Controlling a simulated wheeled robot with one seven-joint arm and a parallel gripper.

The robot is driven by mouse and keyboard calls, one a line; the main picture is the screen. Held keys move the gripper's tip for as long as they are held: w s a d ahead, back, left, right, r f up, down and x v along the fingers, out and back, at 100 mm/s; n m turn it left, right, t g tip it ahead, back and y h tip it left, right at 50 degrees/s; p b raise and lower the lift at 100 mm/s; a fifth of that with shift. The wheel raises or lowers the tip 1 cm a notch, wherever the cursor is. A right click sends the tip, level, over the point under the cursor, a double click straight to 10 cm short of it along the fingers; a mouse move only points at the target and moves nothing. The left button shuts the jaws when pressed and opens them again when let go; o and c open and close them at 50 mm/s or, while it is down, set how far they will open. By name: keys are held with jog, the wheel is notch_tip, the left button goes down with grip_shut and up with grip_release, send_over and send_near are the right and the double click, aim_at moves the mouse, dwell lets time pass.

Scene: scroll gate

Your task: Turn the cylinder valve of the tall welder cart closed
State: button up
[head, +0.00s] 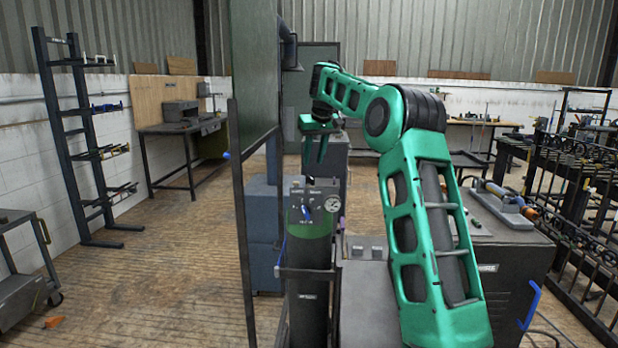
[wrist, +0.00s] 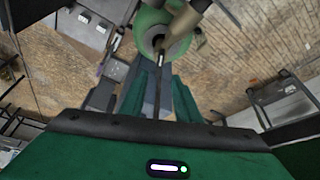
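The tall welder cart carries an upright gas cylinder (head: 308,290) with a green upper part. A grey panel with a round gauge (head: 332,204) and small blue parts is in front of its top. My gripper (head: 314,164) hangs above the cylinder top, fingers pointing down and apart, with nothing seen between them. In the wrist view the green cylinder shoulder (wrist: 148,18) and dark valve parts (wrist: 163,43) lie beyond the fingertips (wrist: 158,82). The gripper looks apart from the valve. The valve's handle is small and partly hidden, so its turn position cannot be told.
A tall dark green screen (head: 254,75) on a post stands close left of the cylinder. A grey cabinet (head: 500,265) with tools on top is at the right, and black iron railings (head: 590,220) stand beyond it. The wooden floor (head: 170,270) at the left is mostly clear.

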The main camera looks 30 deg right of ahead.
aim_at(310, 176)
jog(key=x, duration=0.7)
jog(key=shift+w+f, duration=0.15)
jog(key=shift+f, duration=0.15)
grip_shut()
